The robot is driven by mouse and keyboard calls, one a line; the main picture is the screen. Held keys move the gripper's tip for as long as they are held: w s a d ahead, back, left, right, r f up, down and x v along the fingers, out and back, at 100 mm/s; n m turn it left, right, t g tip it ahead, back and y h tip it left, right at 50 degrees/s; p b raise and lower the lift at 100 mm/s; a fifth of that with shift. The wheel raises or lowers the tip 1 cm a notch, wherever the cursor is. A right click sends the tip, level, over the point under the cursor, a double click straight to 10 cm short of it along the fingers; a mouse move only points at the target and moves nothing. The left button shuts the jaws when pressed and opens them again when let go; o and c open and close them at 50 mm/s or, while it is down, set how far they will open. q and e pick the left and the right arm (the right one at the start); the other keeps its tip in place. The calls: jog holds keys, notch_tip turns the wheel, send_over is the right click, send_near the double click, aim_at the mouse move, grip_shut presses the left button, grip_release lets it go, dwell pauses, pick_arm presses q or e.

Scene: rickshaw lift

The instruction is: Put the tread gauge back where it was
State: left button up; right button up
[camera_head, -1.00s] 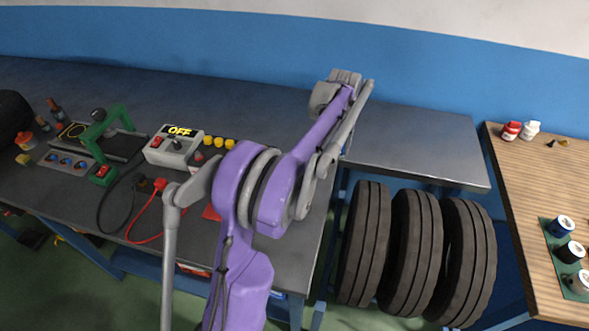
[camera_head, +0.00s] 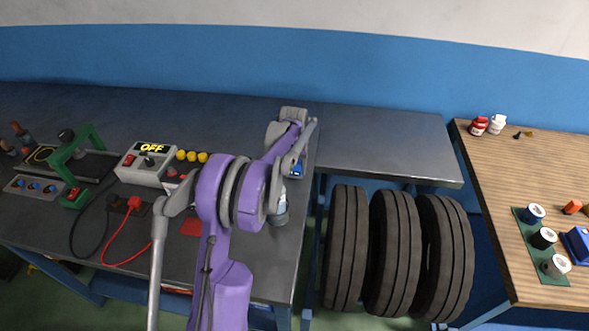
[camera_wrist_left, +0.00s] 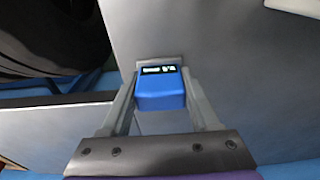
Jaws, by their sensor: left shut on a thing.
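The tread gauge (camera_wrist_left: 160,92) is a small blue box with a dark display strip in the left wrist view. My left gripper (camera_wrist_left: 160,85) has its two fingers shut on the gauge's sides. In the head view a bit of the blue gauge (camera_head: 298,168) shows beside my forearm, over the right end of the dark workbench (camera_head: 230,113). The arm hides most of the gripper there. I cannot tell whether the gauge touches the bench. My right gripper is not in view.
A grey canister (camera_head: 281,210) stands close by, partly behind my arm. A steel table (camera_head: 385,145) adjoins on the right, with three tyres (camera_head: 394,250) in front. A control box (camera_head: 148,163) marked OFF stands left. A wooden table (camera_head: 500,205) stands far right.

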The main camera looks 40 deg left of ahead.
pick_arm(q)
jog(key=shift+f, duration=0.3)
jog(key=shift+f, duration=0.25)
jog(key=o, duration=1.2)
jog(key=shift+r, duration=0.1)
